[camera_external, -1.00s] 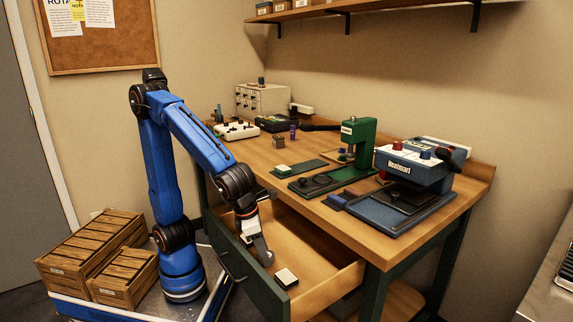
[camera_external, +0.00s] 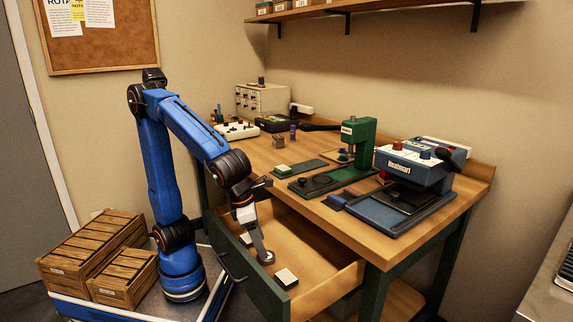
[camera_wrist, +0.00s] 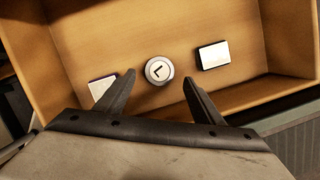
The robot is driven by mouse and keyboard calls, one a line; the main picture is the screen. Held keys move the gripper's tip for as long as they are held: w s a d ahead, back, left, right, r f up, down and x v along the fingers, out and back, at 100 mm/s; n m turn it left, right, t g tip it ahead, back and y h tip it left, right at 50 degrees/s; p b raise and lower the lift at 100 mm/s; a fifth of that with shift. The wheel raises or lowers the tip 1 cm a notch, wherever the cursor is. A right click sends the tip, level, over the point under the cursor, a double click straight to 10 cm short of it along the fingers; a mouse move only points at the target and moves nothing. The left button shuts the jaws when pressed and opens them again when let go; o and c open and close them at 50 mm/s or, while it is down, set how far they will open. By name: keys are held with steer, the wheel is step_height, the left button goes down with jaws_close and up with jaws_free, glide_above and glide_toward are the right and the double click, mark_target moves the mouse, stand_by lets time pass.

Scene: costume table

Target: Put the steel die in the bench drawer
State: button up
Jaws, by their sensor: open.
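The steel die is a round silver piece (camera_wrist: 159,70) with a dark angular mark on its top. It lies on the floor of the open bench drawer (camera_wrist: 165,25), between two white-topped pieces. In the external view the die (camera_external: 267,259) shows at the tip of my gripper (camera_external: 262,249). In the wrist view my gripper (camera_wrist: 159,76) is open. Its two dark fingers stand to either side of the die with gaps, and nothing is held. The drawer (camera_external: 310,254) is pulled out from the bench front. How high the fingertips are above its floor is hard to tell.
In the drawer, one white-topped piece (camera_wrist: 214,55) lies right of the die and another (camera_wrist: 102,87) left. On the bench top (camera_external: 255,150) stand a green press (camera_external: 357,140) and a blue heat press (camera_external: 412,170). Wooden crates (camera_external: 92,250) stand at the lower left.

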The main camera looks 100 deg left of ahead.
steer(key=v, duration=0.7)
steer(key=shift+s+r, duration=0.15)
steer(key=shift+r, duration=0.25)
